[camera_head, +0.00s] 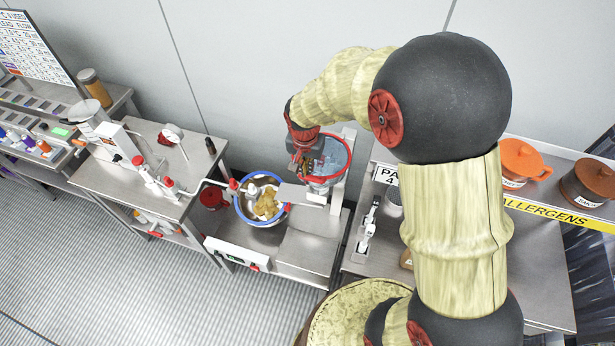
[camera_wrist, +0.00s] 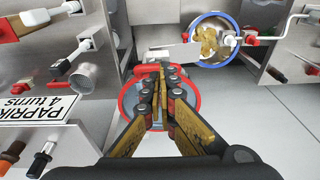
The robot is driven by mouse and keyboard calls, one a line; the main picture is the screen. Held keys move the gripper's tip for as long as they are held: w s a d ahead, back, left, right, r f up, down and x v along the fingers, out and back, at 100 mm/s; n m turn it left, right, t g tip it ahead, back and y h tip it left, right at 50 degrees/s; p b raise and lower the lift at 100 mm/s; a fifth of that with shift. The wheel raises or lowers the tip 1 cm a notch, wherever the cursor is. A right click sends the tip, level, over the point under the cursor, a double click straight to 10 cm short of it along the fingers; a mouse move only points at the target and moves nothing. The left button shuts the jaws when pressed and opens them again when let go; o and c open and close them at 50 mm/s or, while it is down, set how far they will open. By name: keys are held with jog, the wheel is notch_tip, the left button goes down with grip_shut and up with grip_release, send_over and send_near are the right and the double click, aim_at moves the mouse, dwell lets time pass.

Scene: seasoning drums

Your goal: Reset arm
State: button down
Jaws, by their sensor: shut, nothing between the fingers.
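My arm reaches across the right half of the head view and bends down to the left. My gripper (camera_head: 306,163) is at a clear round container with a red rim (camera_head: 335,176). In the wrist view my gripper (camera_wrist: 161,66) is shut, its fingertips together with nothing between them. The red rim (camera_wrist: 122,104) shows around and behind the fingers there. I cannot tell whether the fingers touch the container.
A blue-rimmed bowl (camera_head: 240,214) with brown food stands left of my gripper. A steel table (camera_head: 130,172) with machines is further left. A shelf at right holds an orange pot (camera_head: 522,160) and a brown pot (camera_head: 590,182). A paprika sign (camera_wrist: 42,105) is nearby.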

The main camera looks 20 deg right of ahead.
notch_tip(320, 180, up, 7)
jog(key=shift+a+f+b, duration=0.15)
jog(key=shift+f+b, duration=0.05)
jog(key=shift+b, duration=0.25)
jog(key=shift+s, duration=0.15)
jog(key=s+f+n+t+b, duration=0.2)
jog(key=s+f+n+b, duration=0.1)
jog(key=s+b, duration=0.7)
jog(key=s+d+f+n+t+y+b, duration=0.1)
jog(key=s+f+n+b, duration=0.3)
jog(key=s+b, duration=0.7)
notch_tip(320, 180, down, 2)
jog(key=b, duration=0.4)
jog(key=shift+s+d+f+t, duration=0.25)
jog(key=shift+t, duration=0.15)
